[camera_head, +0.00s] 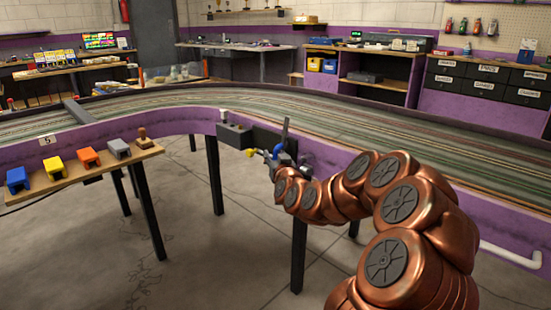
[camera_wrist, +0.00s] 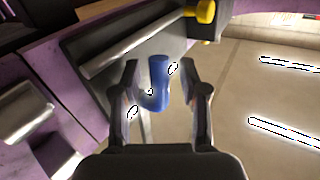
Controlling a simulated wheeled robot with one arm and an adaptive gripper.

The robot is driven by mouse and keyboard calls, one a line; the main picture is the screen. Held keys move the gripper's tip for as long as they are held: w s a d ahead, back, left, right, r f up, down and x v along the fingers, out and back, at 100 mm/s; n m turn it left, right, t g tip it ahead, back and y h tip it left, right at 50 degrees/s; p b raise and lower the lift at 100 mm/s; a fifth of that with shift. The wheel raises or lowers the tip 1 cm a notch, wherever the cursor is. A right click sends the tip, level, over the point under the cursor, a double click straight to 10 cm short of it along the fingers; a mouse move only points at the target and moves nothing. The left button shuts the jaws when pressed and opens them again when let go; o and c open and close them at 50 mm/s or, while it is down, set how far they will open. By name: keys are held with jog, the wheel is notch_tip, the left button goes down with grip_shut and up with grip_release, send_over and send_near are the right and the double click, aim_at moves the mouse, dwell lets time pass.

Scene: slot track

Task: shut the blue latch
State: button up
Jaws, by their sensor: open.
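The blue latch (camera_wrist: 158,85) shows in the wrist view as a rounded, bent blue handle in front of a dark plate on the track's side. In the head view a blue part (camera_head: 290,147) shows beside my gripper (camera_head: 277,158), partly hidden by it. In the wrist view my gripper (camera_wrist: 160,70) is open, with one finger on each side of the latch. Gaps show between the latch and both fingers. I cannot tell how deep the latch sits between them.
A yellow knob (camera_wrist: 206,11) is close by on the same dark fixture. A thin grey lever (camera_head: 285,130) stands upright near my gripper. The purple track wall (camera_head: 340,160) runs behind. A wooden shelf (camera_head: 95,170) with several coloured blocks is at left. The floor in front is clear.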

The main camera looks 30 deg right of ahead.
jog(key=shift+w, duration=0.1)
grip_shut()
dwell(0.4)
dwell(0.3)
